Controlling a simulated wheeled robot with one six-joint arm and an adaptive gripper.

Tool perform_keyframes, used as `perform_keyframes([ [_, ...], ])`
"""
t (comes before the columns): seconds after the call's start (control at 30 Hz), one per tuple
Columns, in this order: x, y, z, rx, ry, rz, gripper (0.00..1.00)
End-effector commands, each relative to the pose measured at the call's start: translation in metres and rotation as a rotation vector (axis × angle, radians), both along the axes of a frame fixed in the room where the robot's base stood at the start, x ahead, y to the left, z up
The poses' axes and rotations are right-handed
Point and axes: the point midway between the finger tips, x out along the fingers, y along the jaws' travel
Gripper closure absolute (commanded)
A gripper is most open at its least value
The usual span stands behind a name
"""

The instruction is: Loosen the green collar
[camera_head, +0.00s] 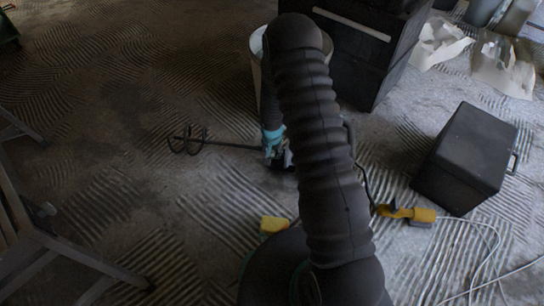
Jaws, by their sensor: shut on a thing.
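A mixing paddle with a dark spiral head (188,140) lies on the floor left of centre. Its thin shaft (230,145) runs right to the blue-green collar (272,137). My gripper (279,157) is at the collar, shut on it as far as I can see. My black ribbed arm crosses the middle of the view and hides much of the gripper and whatever lies right of the collar.
A pale-rimmed bucket (257,45) stands behind my arm, beside a large black cabinet (350,50). A dark box (466,158) stands at right. A yellow tool (408,214) with a pale cable lies near it. A wooden frame (60,245) is at left. Ridged floor is open left of the paddle.

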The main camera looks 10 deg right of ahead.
Motion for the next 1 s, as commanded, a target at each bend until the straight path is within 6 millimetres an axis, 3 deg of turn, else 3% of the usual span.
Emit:
perform_keyframes([
  [0.37, -0.002, -0.001, -0.001, -0.002, -0.009, -0.004, 0.97],
  [0.4, -0.002, -0.001, -0.001, -0.002, -0.009, -0.003, 0.60],
  [0.43, -0.002, -0.001, -0.001, -0.002, -0.008, -0.003, 0.56],
  [0.87, -0.001, 0.004, 0.000, -0.001, -0.011, 0.005, 0.56],
  [1.0, -0.001, 0.004, 0.008, -0.002, -0.013, 0.004, 0.56],
])
